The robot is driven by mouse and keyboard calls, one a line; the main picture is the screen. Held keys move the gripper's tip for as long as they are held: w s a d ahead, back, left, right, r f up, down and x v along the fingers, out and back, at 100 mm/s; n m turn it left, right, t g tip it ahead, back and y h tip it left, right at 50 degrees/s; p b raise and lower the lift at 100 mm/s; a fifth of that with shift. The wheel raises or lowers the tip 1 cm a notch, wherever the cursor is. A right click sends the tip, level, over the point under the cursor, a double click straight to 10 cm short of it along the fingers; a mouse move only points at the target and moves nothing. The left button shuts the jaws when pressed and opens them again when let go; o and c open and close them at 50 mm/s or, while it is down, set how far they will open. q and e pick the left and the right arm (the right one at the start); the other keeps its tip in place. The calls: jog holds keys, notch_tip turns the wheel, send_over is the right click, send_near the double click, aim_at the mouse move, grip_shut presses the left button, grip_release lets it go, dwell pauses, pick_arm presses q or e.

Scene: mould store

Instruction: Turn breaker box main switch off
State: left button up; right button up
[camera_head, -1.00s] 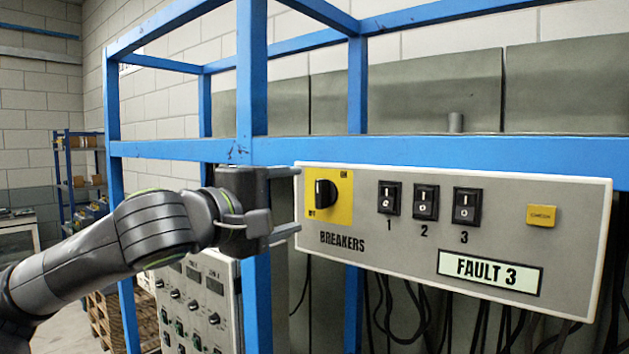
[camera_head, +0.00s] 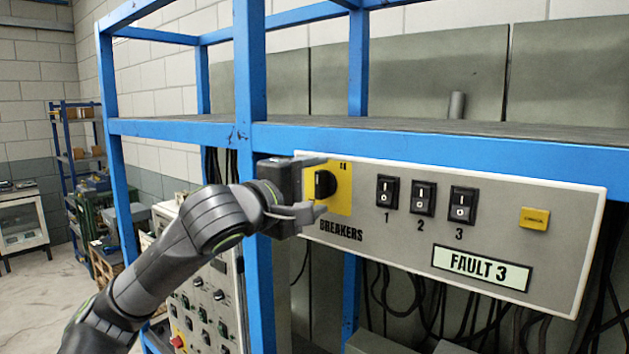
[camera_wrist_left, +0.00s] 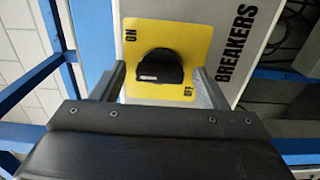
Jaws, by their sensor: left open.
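The breaker box (camera_head: 400,240) is a grey panel fixed below a blue rack beam. Its main switch is a black rotary knob (camera_head: 325,184) on a yellow plate (camera_head: 343,200) at the panel's left end. In the left wrist view the knob (camera_wrist_left: 160,68) sits between ON and OFF marks, and its pale pointer line lies towards the side away from the BREAKERS lettering. My left gripper (camera_head: 322,186) is open, with one finger above and one below the knob. In the wrist view the fingers stand on both sides of it, apparently not touching. My right gripper is not seen.
Three black rocker switches (camera_head: 423,199) and a small yellow button (camera_head: 534,218) are on the panel to the right, above a FAULT 3 label (camera_head: 482,268). A blue rack post (camera_head: 250,80) stands close behind my left wrist. Cables hang below.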

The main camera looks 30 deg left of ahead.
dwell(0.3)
pick_arm(q)
jog(key=c, duration=1)
jog(key=shift+f+n+b, duration=0.2)
jog(key=shift+n+b, duration=0.2)
jog(key=shift+b, duration=0.5)
jog(key=n+b, duration=0.6)
jog(key=b, duration=0.2)
jog(key=shift+f+n, duration=0.1)
jog(key=shift+n, duration=0.2)
jog(key=n+b, duration=0.4)
jog(key=n, duration=0.1)
jog(key=n+b, duration=0.3)
jog(key=n, duration=0.2)
jog(key=shift+r, duration=0.2)
jog(key=shift+w+n, duration=0.1)
jog(key=shift+n, duration=0.2)
jog(key=o, duration=1)
